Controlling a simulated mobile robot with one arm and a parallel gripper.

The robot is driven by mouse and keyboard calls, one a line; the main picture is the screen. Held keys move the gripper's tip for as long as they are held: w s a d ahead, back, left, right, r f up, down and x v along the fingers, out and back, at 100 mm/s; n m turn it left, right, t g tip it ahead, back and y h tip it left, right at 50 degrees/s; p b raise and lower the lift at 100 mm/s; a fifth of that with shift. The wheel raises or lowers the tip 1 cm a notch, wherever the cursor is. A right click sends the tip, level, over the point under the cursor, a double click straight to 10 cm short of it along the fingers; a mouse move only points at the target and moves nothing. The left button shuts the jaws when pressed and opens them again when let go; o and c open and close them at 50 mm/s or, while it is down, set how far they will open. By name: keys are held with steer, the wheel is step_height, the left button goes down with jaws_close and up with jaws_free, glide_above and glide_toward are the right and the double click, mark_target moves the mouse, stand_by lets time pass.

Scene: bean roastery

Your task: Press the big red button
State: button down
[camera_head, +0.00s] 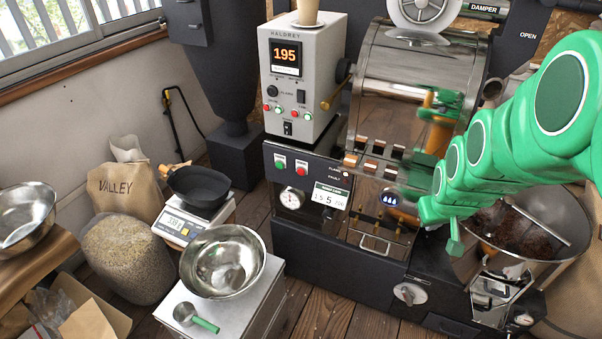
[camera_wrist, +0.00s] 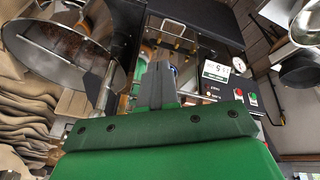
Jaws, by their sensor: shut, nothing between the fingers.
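A red button (camera_head: 301,167) sits on the dark front panel of the roaster, right of a green button (camera_head: 280,162). In the wrist view the red button (camera_wrist: 238,93) is small, to the right of my fingers. Smaller red and green buttons are on the grey control box (camera_head: 303,75) above; I cannot tell sizes exactly. My gripper (camera_wrist: 157,72) shows its two grey fingers together, empty, pointing toward the roaster front. They are apart from the red button. In the head view my green arm comes in from the right, and the fingertips are not clear there.
A cooling bin (camera_head: 570,225) with dark beans stands at the right. The shiny drum (camera_head: 405,75) rises above the panel. A steel bowl (camera_head: 222,262), scale (camera_head: 179,226) with a black pan (camera_head: 200,190), and bean sacks are at the left. The space before the panel looks open.

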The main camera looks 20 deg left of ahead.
steer(key=w+a+f+n+t+y, duration=0.25)
steer(key=w+a+f, duration=0.25)
steer(key=w+a, duration=0.6)
steer(key=n+t+y, duration=0.4)
steer(key=n+y, duration=0.1)
steer(key=n, duration=0.3)
glide_toward(301, 171)
steer(key=s+d+r, duration=0.1)
steer(key=d, duration=0.4)
steer(key=s+a+f+n+y, duration=0.2)
steer(key=s+a+f+y, duration=0.2)
steer(key=a, duration=0.5)
steer(key=shift+s+a+f+n+t, duration=0.35)
steer(key=shift+f+t, duration=0.1)
steer(key=shift+f, duration=0.15)
steer(key=shift+y, duration=0.25)
steer(key=w, duration=0.9)
